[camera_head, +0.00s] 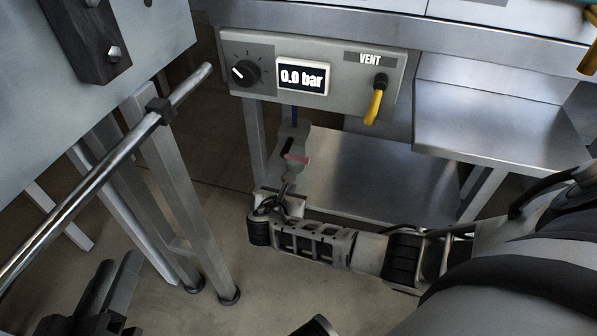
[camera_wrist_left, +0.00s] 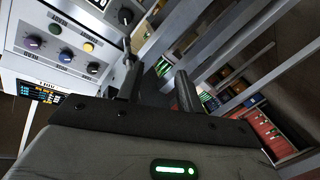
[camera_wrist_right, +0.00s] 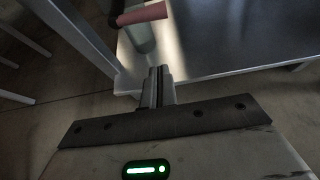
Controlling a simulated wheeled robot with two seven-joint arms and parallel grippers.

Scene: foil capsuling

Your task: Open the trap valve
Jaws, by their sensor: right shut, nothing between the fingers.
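The trap valve's red-pink lever (camera_head: 298,158) shows below the control panel, on a pale grey-green trap body (camera_head: 291,139). In the right wrist view the lever (camera_wrist_right: 142,14) sits at the top edge, across the pale body (camera_wrist_right: 140,38), pointing right. My right gripper (camera_head: 286,184) is shut and empty, just below the lever in the head view. Its closed fingers (camera_wrist_right: 159,86) point up toward the lever, with a gap between. My left gripper (camera_head: 112,285) is at the lower left, away from the valve. Its fingers (camera_wrist_left: 158,85) are apart with nothing visible between them.
The control panel (camera_head: 320,100) carries a black knob (camera_head: 246,73), a display (camera_head: 303,78) reading 0.0 bar and a yellow vent lever (camera_head: 375,104) hanging down. A steel shelf (camera_head: 375,175) lies behind my right gripper. A metal rail (camera_head: 85,195) and table legs stand left.

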